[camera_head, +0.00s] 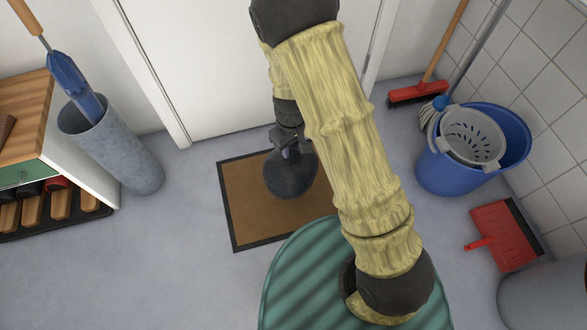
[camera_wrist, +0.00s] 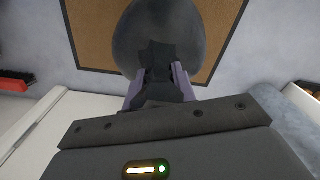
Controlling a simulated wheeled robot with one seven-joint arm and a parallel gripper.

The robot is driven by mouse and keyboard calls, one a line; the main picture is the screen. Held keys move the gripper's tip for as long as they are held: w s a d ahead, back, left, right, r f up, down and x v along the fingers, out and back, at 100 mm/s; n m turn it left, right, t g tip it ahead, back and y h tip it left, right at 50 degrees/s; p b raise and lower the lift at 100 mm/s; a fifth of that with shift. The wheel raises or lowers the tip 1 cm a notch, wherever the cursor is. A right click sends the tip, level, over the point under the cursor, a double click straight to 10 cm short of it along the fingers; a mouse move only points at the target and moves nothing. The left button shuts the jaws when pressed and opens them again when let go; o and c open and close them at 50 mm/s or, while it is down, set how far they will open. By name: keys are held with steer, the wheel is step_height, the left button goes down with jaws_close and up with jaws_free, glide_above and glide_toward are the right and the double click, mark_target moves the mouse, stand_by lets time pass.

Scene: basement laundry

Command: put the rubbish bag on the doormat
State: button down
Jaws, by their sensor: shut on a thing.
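The rubbish bag (camera_head: 289,178) is a dark grey, rounded bag with a gathered neck at its top. In the head view it shows over the doormat (camera_head: 244,212), a brown mat with a black border in front of the white door. My gripper (camera_head: 291,148) is shut on the neck of the bag from above. In the wrist view the gripper's two fingers (camera_wrist: 160,85) pinch the dark neck, with the bag (camera_wrist: 190,40) beyond them and the mat (camera_wrist: 95,35) behind it. I cannot tell whether the bag's underside touches the mat. My arm hides part of the mat's right side.
A grey cylinder holding a blue umbrella (camera_head: 120,150) stands left of the mat, beside a wooden-topped cabinet (camera_head: 25,115). At the right are a blue mop bucket (camera_head: 450,170), a red broom (camera_head: 415,93) and a red dustpan (camera_head: 505,235). Floor left of the mat is clear.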

mark_target(292, 161)
step_height(292, 161, down, 4)
steer(key=shift+f+b, duration=0.1)
steer(key=shift+b, duration=0.95)
steer(key=shift+f+b, duration=1.35)
steer(key=shift+f, duration=0.65)
steer(key=c, duration=1.1)
jaws_free()
step_height(292, 161, up, 12)
steer(key=p, duration=0.7)
steer(key=shift+r+p, duration=0.2)
steer(key=shift+p, duration=0.1)
